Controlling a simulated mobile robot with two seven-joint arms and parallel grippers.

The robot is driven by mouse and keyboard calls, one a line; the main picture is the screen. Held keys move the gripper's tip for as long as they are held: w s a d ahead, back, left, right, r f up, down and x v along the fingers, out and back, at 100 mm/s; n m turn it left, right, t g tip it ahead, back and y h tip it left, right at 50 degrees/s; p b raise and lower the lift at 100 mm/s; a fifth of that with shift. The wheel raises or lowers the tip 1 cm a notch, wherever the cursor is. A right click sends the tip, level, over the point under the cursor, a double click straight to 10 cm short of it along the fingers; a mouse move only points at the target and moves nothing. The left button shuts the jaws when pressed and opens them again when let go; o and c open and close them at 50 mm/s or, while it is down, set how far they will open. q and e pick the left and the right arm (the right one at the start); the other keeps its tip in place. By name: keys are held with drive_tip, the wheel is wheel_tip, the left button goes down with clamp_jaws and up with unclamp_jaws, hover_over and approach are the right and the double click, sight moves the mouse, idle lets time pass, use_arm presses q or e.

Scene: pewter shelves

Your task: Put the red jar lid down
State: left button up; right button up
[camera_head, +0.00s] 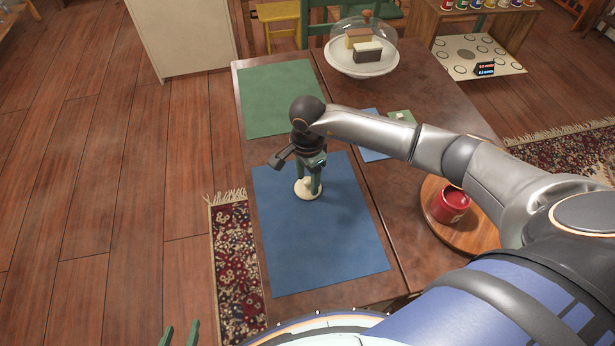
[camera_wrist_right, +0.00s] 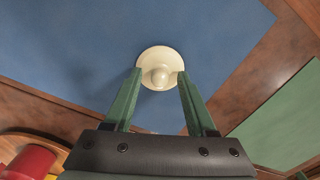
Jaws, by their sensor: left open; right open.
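A round cream lid with a knob (camera_head: 307,193) lies knob up on the blue mat (camera_head: 330,245), near its far edge. It also shows in the right wrist view (camera_wrist_right: 161,60). My right gripper (camera_head: 313,187) points down over the lid. Its green fingers are open, one on each side of the knob, with a gap to it in the wrist view. The red jar (camera_head: 450,205) stands without a lid on a round wooden board (camera_head: 470,236) at the right. My left gripper (camera_head: 179,336) is open and empty at the bottom edge, only its green fingertips showing.
A green mat (camera_head: 277,97) lies at the table's far left. A glass dome (camera_head: 362,45) covers cake-like blocks on a white stand at the back. A smaller blue mat (camera_head: 371,154) is partly hidden behind my right arm. The near part of the large blue mat is clear.

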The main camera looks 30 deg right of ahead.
sight(307, 181)
wheel_tip(307, 181, up, 12)
idle(0.4)
drive_tip(key=shift+a, duration=0.1)
